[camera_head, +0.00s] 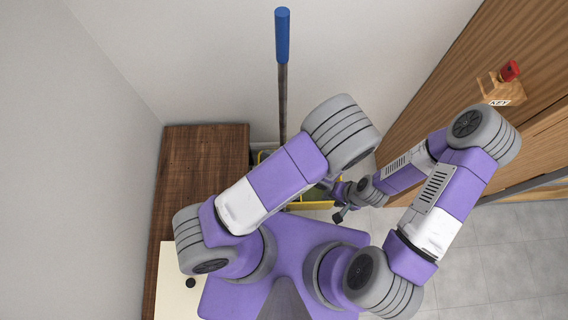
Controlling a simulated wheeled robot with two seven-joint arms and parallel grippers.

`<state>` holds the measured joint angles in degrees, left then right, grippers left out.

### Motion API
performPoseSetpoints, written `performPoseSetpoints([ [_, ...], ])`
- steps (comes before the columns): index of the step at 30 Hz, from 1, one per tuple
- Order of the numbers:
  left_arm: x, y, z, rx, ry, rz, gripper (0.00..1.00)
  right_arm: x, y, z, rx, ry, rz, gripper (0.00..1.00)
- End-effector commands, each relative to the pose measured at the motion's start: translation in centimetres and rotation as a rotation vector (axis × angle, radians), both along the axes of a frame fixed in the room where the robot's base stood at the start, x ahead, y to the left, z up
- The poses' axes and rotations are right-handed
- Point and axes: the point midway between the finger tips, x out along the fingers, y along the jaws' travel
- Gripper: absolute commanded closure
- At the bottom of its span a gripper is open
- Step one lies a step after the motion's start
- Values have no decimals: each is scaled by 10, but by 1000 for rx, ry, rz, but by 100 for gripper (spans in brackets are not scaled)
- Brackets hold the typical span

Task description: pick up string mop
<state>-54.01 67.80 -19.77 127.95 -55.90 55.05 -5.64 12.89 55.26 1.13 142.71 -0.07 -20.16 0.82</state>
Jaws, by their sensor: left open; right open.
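The string mop (282,85) stands upright against the back wall, with a blue grip on top and a thin grey shaft. Its lower end is hidden behind my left arm, so I cannot see the mop head. My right gripper (339,212) is open at the front right of a yellow bucket (317,205), apart from the mop shaft. My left arm's raised elbow covers its own forearm, and I cannot make out the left gripper.
A dark brown wooden cabinet (205,150) stands left of the bucket. A cream surface (176,285) is at the lower left. A wooden wall with a key holder (498,90) and a red object (510,70) is at the right. Grey tiled floor (490,255) is clear at the lower right.

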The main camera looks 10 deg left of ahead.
Motion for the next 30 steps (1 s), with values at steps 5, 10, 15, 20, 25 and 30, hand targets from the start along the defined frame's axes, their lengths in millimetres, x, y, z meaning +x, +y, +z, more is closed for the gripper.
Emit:
performPoseSetpoints([
  [5,50,-40,59,303,-165,-332,49,0,0,-18,0,0,0,57],
  [10,65,-69,96,452,-267,-464,49,0,0,-23,0,0,0,57],
  [15,75,-66,105,485,-291,-489,49,0,0,-26,0,0,0,57],
  [20,87,-53,107,481,-292,-485,49,0,0,-31,0,0,0,57],
  [25,106,-37,114,480,-290,-483,49,0,0,-40,0,0,0,57],
  [30,119,-23,115,480,-288,-485,49,0,0,-45,0,0,0,57],
])
